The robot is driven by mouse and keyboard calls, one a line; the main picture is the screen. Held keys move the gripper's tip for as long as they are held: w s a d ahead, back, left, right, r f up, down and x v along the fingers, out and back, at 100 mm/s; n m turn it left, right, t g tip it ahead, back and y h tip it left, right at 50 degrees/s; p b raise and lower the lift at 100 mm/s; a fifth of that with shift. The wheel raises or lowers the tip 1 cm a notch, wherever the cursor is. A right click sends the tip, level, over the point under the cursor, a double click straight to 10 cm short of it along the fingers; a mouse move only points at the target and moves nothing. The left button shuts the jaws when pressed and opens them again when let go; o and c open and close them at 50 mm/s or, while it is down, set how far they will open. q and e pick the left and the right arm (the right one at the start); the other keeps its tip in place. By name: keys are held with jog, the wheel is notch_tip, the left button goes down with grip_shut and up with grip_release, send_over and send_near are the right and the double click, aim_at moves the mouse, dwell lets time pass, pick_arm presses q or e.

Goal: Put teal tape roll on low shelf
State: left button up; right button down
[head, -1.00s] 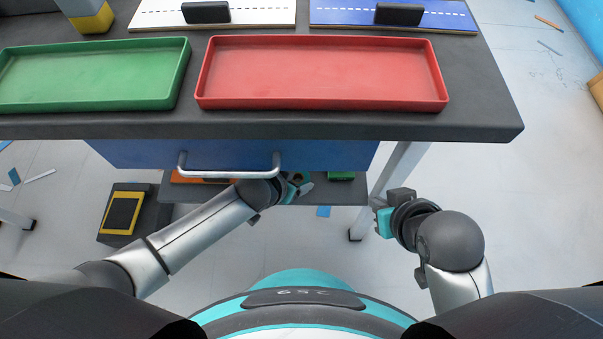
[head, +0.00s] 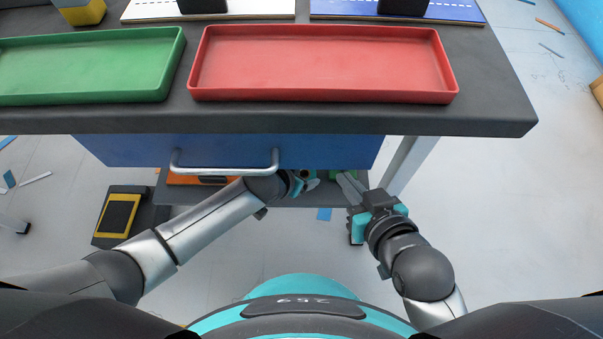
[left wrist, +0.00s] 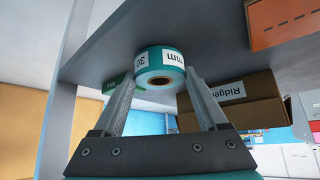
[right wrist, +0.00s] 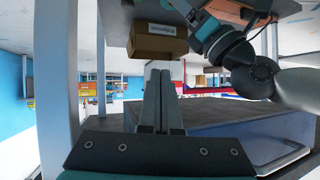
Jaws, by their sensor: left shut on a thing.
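The teal tape roll (left wrist: 160,68), with a white label and a brown core, is between the fingertips of my left gripper (left wrist: 160,82). It looks close against the grey low shelf (left wrist: 205,38); I cannot tell whether it touches. In the head view my left gripper (head: 308,182) reaches under the drawer to the low shelf (head: 230,193), and the roll is mostly hidden. My right gripper (head: 352,187) is just right of it, near the shelf's right end. The right wrist view shows its fingers (right wrist: 158,75) together with nothing between them.
A cardboard box (left wrist: 232,102) and a green item (left wrist: 117,84) are near the roll. An orange item (head: 197,179) lies on the shelf's left. The blue drawer (head: 330,152) hangs above, and a table leg (head: 408,165) stands to the right. The tabletop holds red (head: 325,65) and green (head: 90,68) trays.

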pick_arm(q)
jog(key=shift+f, duration=0.2)
jog(key=o, duration=1.5)
jog(key=shift+r, duration=0.15)
